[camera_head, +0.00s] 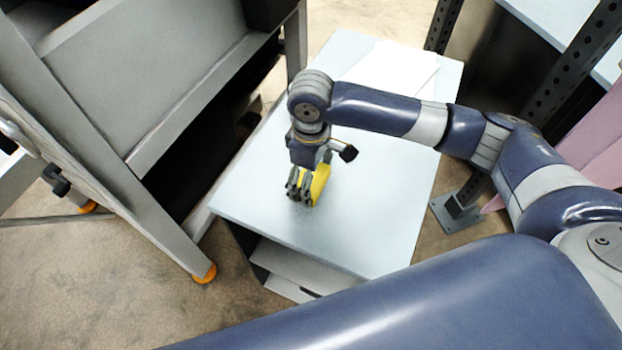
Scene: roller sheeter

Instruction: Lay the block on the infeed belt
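A yellow block (321,182) is at the middle of a pale grey-blue table top (370,225). My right gripper (301,194) points down at the block, with its dark fingers in front of the block's left side. The fingers and wrist hide part of the block, so I cannot tell whether they are closed on it or whether it touches the table. A large grey machine (165,65) with a sloping panel stands at the left. I cannot clearly make out the infeed belt. My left gripper is out of view.
White sheets (405,68) lie at the table's far end. A dark perforated post (580,65) and a pink panel (590,140) stand at the right. The machine's leg with an orange foot (205,274) is close to the table's left edge. The table's front part is clear.

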